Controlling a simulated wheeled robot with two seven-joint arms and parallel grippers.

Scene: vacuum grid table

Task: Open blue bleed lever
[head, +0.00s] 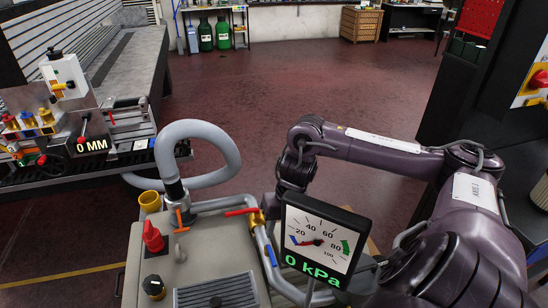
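A small blue bar (270,255), which looks like the blue bleed lever, shows on the grey pipework just left of the gauge. It is small, and I cannot tell its exact position. A square vacuum gauge (318,242) reads 0 kPa. My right arm reaches in from the right and bends down behind the gauge. My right gripper (271,206) is near the pipework, above the blue bar and by the end of a red lever (242,212). Its fingers are too small and partly hidden to tell whether they are open. My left gripper is out of view.
A beige pump housing (150,262) carries a red knob (153,236), a black knob (153,287) and an orange-handled valve (180,219). A thick grey hose (215,145) loops above it. A machine with a 0 MM display (92,145) stands at left. Open floor lies behind.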

